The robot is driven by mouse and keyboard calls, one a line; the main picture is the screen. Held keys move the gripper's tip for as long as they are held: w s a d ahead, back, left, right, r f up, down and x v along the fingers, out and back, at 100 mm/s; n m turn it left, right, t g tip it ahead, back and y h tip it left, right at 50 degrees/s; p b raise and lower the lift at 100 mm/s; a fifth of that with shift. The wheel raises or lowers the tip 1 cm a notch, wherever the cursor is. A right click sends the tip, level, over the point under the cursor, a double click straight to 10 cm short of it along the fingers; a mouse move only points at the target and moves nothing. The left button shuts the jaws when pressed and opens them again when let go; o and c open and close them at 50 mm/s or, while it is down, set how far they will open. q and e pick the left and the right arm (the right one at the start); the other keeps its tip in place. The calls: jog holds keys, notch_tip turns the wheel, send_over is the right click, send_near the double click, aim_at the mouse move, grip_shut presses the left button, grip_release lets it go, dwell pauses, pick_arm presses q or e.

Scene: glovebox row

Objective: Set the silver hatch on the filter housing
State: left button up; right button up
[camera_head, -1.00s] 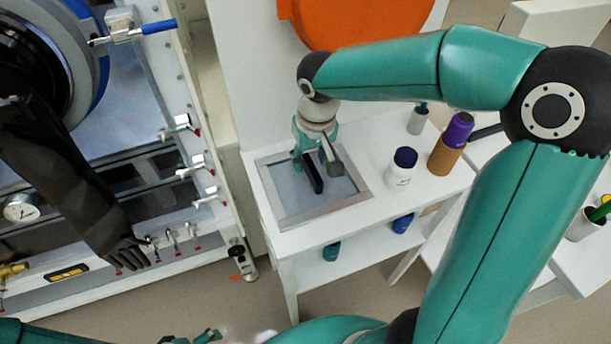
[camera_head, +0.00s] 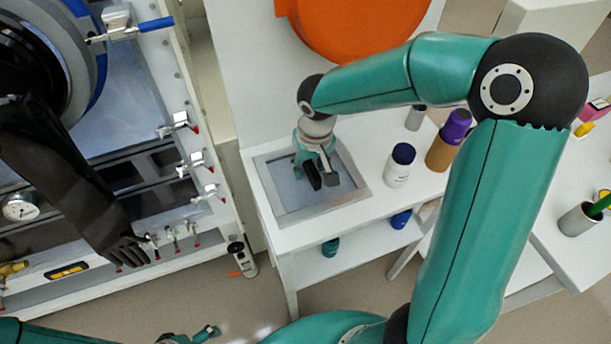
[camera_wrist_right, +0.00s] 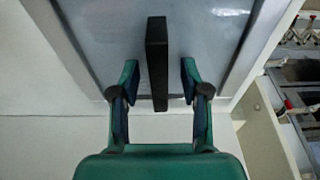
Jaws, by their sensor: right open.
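The silver hatch (camera_head: 282,192) is a grey, square framed panel lying flat on a white stand, with a black bar handle (camera_head: 312,176) standing up at its middle. My right gripper (camera_head: 318,172) hangs over it, open. In the right wrist view, the handle (camera_wrist_right: 157,62) stands between the two parted fingers (camera_wrist_right: 159,78), with a gap on each side. I cannot tell which thing is the filter housing. My left gripper (camera_head: 207,333) shows only in part at the bottom edge of the head view, and its opening is unclear.
A white bottle with a dark blue cap (camera_head: 399,166), a brown bottle with a purple cap (camera_head: 449,141) and a grey container (camera_head: 416,117) stand right of the hatch. An orange round thing (camera_head: 350,22) is behind. The glovebox with its black glove (camera_head: 70,170) is left.

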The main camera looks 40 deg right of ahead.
jog(key=shift+f, duration=0.15)
dwell(0.5)
grip_shut()
